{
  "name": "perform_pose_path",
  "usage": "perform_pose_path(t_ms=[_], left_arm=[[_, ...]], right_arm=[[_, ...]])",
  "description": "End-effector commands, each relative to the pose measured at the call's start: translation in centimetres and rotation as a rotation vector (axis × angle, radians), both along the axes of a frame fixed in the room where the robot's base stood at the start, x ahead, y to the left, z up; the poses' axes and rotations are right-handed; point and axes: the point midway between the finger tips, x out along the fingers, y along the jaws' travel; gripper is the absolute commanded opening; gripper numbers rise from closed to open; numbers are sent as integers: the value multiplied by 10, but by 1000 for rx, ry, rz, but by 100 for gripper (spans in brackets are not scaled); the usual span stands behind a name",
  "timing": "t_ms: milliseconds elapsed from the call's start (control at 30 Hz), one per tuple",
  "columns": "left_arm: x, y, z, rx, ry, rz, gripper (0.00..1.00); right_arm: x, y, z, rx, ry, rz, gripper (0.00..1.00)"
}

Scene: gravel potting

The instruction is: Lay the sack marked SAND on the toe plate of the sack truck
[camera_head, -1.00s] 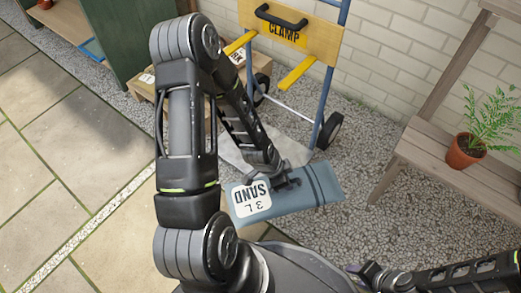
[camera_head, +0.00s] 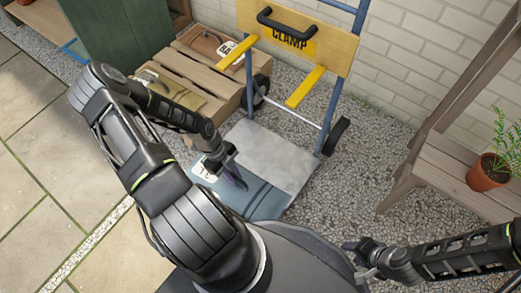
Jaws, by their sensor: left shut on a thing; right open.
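The blue-grey SAND sack (camera_head: 263,199) is at the near edge of the truck's pale toe plate (camera_head: 273,153). It overlaps the near part of the plate in the picture; I cannot tell whether it rests on it. My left gripper (camera_head: 236,178) is shut on the sack near its left end, and my arm hides part of the sack and label. The sack truck (camera_head: 335,85) stands upright against the wall with a wooden CLAMP board. My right gripper (camera_head: 362,256) is open and empty at the lower right, apart from the sack.
A wooden pallet (camera_head: 213,62) left of the truck holds a brown sack (camera_head: 208,41) and a tan sack (camera_head: 180,94). A wooden bench (camera_head: 440,172) with a potted fern (camera_head: 488,172) stands at right. Yellow clamp arms (camera_head: 305,87) jut out above the plate. Gravel right of the plate is clear.

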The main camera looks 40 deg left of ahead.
Motion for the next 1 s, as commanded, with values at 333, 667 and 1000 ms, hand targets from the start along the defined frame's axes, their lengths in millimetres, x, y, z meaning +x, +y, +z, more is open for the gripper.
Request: perform_pose_path(t_ms=[333,667,1000], left_arm=[[0,0,1,-2,-3,-10,0],[19,1,-1,-1,-5,-9,0],[87,2,-3,0,-8,-9,0]], right_arm=[[0,0,1,-1,1,-1,41],[1,0,-8,-1,-1,-2,41],[5,0,-33,-2,-11,-6,41]])
